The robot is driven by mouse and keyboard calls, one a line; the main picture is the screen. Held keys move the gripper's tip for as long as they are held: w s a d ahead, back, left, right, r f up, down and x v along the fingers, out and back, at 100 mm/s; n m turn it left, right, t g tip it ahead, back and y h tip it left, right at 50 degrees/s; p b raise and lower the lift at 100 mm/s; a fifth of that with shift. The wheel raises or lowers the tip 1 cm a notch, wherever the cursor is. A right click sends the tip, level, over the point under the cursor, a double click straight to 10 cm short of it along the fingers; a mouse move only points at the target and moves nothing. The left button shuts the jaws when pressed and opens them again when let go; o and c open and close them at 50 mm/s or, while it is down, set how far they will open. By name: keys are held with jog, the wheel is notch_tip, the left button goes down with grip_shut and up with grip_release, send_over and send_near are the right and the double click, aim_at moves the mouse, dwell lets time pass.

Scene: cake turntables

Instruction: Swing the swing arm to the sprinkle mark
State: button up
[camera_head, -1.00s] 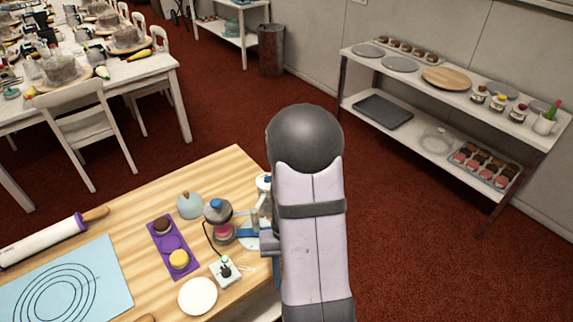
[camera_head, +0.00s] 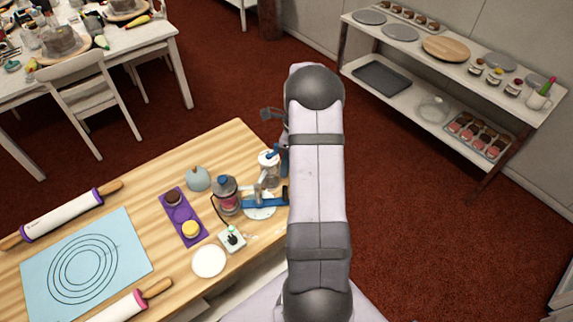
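The blue swing arm (camera_head: 265,203) lies level over a round white base (camera_head: 259,213) at the right of the wooden table. Its right end runs up to the edge of my arm, which hides what is behind it. Left of it stands a grey dispenser with pink contents (camera_head: 227,202). A clear jar (camera_head: 268,170) with a blue-and-white top stands just behind the swing arm. I cannot make out the sprinkle mark. My gripper's fingers do not show; my upright arm covers that area, with a dark part jutting out at its upper left.
A purple tray (camera_head: 186,227) with small cakes, a pale blue dome (camera_head: 198,178), a white box with a black knob (camera_head: 232,239) and a white plate (camera_head: 209,260) stand left of the swing arm. Rolling pins and a blue mat (camera_head: 125,235) lie further left.

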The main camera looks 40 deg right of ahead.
jog(key=m, duration=0.7)
jog(key=shift+s+a, duration=0.25)
jog(key=shift+a, duration=0.05)
jog(key=shift+f, duration=0.15)
notch_tip(320, 180, down, 10)
jog(key=b, duration=0.9)
jog(key=shift+w+r+p, duration=0.1)
jog(key=shift+r+p, duration=0.3)
jog(key=shift+r, duration=0.1)
jog(key=c, duration=0.7)
jog(key=shift+c, duration=0.2)
jog(key=shift+s+a+p, duration=0.4)
jog(key=shift+s+a, duration=0.5)
jog(key=shift+s, duration=0.2)
